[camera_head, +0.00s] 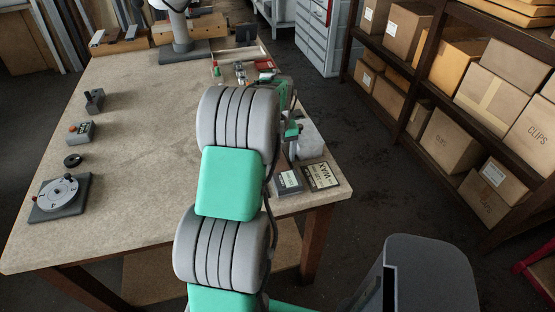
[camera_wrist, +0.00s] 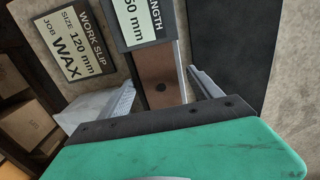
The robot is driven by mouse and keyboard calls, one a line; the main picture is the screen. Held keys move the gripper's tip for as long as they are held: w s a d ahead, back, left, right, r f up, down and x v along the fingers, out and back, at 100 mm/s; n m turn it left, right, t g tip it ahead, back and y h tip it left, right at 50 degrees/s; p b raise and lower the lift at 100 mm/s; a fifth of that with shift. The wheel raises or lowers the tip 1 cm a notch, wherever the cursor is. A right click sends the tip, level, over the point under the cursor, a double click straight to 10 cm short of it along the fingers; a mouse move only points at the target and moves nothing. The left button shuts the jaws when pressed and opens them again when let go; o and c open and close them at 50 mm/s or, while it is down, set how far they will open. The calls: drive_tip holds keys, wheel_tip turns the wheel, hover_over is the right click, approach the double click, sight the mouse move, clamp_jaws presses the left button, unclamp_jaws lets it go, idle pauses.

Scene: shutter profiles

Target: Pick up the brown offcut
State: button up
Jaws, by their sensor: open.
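A brown strip (camera_wrist: 158,72), which looks like the brown offcut, shows in the wrist view with a dark round spot near its lower end. My gripper (camera_wrist: 161,78) is open, with one finger on each side of the brown strip. Whether a finger touches it, I cannot tell. In the head view my arm hides the strip and most of the gripper.
A work slip (camera_wrist: 72,44) reading 120 mm, WAX lies left of the strip; it also shows in the head view (camera_head: 321,176). A pale lump (camera_head: 310,141) sits close by. A dark flat piece (camera_wrist: 232,38) lies right. The table's middle (camera_head: 140,130) is clear.

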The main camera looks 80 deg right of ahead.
clamp_jaws()
idle(0.7)
drive_tip(key=shift+r, duration=0.1)
